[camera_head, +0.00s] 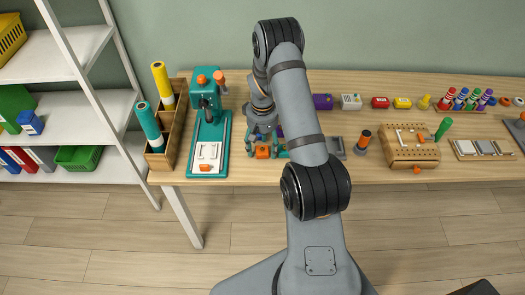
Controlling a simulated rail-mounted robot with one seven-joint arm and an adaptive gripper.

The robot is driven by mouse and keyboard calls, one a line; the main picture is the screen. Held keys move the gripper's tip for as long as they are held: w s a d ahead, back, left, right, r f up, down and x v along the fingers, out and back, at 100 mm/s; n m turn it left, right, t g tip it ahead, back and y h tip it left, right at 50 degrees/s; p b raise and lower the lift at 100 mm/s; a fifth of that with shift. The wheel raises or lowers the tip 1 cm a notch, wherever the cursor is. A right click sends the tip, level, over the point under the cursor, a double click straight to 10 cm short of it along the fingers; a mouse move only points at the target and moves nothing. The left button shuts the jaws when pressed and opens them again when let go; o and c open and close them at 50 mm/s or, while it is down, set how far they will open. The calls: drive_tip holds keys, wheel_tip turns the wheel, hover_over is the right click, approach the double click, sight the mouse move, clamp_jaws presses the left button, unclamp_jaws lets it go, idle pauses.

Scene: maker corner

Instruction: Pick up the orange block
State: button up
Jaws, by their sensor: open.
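An orange block (262,153) shows on the wooden table just below my gripper, near the table's front edge. Teal parts lie close around it, and I cannot tell whether they belong to a holder or to my gripper. My gripper (263,143) is open and points down over this block. The arm above hides part of the area, so I cannot tell whether the fingers touch the block. A smaller orange piece (206,168) lies at the front of the teal press's base (208,179), left of my gripper.
The teal press (206,90) and a wooden rack (172,135) with yellow and teal rolls stand left. An orange-topped dark item (363,143) and a perforated wooden box (411,154) stand right. Small boxes and coloured bottles line the back right. The table's front edge (390,180) is near.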

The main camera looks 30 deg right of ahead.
drive_tip(key=shift+c, duration=0.5)
drive_tip(key=c, duration=1.2)
